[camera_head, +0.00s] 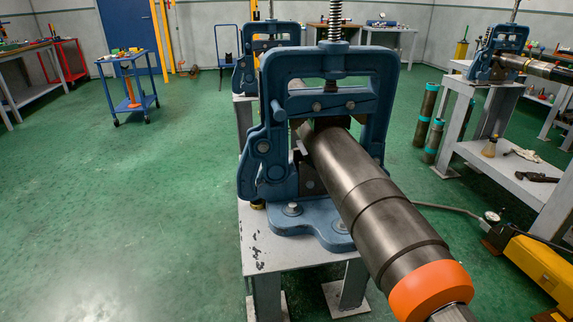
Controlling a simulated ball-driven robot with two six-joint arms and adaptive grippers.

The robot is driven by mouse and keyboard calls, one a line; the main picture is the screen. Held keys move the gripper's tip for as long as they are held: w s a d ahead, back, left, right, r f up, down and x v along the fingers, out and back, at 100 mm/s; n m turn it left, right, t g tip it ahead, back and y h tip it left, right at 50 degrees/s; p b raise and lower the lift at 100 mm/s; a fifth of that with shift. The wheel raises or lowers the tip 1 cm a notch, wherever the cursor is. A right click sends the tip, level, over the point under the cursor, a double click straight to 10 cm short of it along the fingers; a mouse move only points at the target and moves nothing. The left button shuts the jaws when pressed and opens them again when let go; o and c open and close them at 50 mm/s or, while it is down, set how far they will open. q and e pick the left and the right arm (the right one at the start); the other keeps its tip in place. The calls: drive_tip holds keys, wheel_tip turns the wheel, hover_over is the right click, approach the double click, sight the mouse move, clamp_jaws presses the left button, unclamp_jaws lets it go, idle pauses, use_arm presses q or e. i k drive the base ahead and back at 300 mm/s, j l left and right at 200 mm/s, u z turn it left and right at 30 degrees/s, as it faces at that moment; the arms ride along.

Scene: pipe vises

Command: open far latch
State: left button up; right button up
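A blue pipe vise (380,95) stands bolted on a grey steel stand (265,250) in the middle of the head view. A dark pipe (345,165) with an orange end collar (428,290) lies through its jaws and points toward me. A latch piece with a short peg (279,112) shows at the frame's left side; the frame sits upright against it. A second blue vise (243,73) stands behind, partly hidden by the first. I cannot tell which latch is the far one or see its state clearly. Neither gripper is in view.
A third blue vise (507,40) with a pipe stands on a bench (476,160) at the right. A yellow pump (545,270) with a hose and gauge is at the lower right. A blue cart (112,97) stands at the back left. The green floor (150,210) at left is clear.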

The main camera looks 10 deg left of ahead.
sight(247, 170)
drive_tip(key=i+j+z, duration=0.15)
drive_tip(key=j+z, duration=0.2)
drive_tip(key=j, duration=0.25)
drive_tip(key=j+z, duration=0.3)
drive_tip(key=j, duration=0.3)
drive_tip(key=j+z, duration=0.35)
drive_tip(key=j, duration=0.3)
